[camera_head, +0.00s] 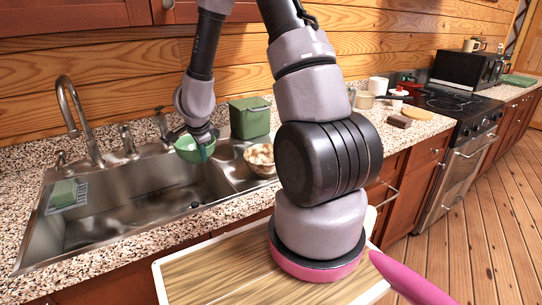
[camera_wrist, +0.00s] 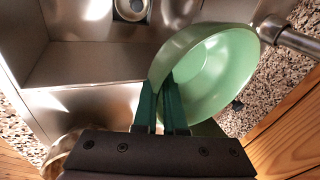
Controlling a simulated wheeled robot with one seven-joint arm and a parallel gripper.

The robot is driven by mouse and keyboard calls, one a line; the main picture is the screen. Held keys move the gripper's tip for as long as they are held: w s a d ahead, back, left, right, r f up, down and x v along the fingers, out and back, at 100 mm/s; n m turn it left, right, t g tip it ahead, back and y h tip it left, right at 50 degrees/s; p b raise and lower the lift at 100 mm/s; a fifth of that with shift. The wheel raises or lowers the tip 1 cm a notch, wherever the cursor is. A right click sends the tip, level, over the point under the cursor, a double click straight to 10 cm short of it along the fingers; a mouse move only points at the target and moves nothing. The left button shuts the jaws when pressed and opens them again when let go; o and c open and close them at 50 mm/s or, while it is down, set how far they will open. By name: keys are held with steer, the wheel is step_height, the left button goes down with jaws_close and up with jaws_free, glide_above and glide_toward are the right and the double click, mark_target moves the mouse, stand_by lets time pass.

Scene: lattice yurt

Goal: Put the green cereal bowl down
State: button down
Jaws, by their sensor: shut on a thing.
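The green cereal bowl (camera_head: 194,149) hangs over the right part of the sink, near its divider, in the head view. It is tilted in the wrist view (camera_wrist: 222,72), where its inside shows and looks empty. My gripper (camera_head: 208,148) is shut on the bowl's rim, with one finger on each side of the wall. Its green fingers also show in the wrist view (camera_wrist: 168,100). The head view does not show clearly how high the bowl is above the sink.
The steel sink (camera_head: 125,215) is below, with a tall faucet (camera_head: 75,110) at its back left and a green sponge (camera_head: 64,192) at its left. A green canister (camera_head: 250,118) and a filled bowl (camera_head: 261,160) stand close on the right. The counter (camera_head: 330,145) farther right holds several items before the stove (camera_head: 460,110).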

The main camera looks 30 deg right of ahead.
steer(key=shift+m+h, duration=0.3)
steer(key=shift+m, duration=0.4)
steer(key=d, duration=0.3)
steer(key=w+d, duration=0.1)
steer(key=shift+w+d+r, duration=0.1)
steer(key=shift+d+r, duration=0.2)
steer(key=shift+r, duration=0.05)
steer(key=d, duration=1.6)
steer(key=shift+w+d, duration=0.15)
steer(key=shift+w, duration=0.1)
steer(key=f, duration=0.2)
steer(key=shift+d+f, duration=0.3)
steer(key=shift+f, duration=0.45)
steer(key=shift+f, duration=0.1)
steer(key=c, duration=1)
jaws_free()
